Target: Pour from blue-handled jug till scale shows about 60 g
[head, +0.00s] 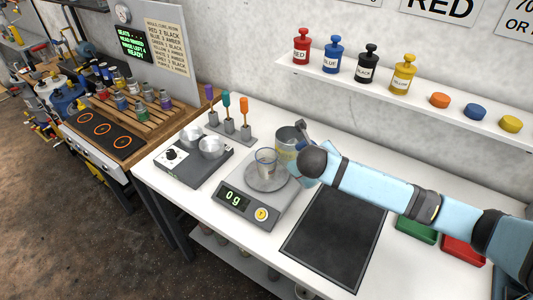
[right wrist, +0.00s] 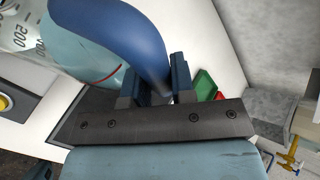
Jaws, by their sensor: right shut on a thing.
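The blue-handled jug (right wrist: 75,52) is clear, with volume marks and pale blue-green liquid. My right gripper (right wrist: 155,88) is shut on its blue handle (right wrist: 130,25); the jug looks tilted in the right wrist view. The scale (head: 233,197) reads 0 g. A clear beaker (head: 265,162) stands on its round plate and looks empty. Whether the jug's lip is over the beaker is hidden.
A black mat (head: 335,240) lies at the right front, with green (head: 417,230) and red (head: 463,250) trays beyond. A shelf holds several bottles.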

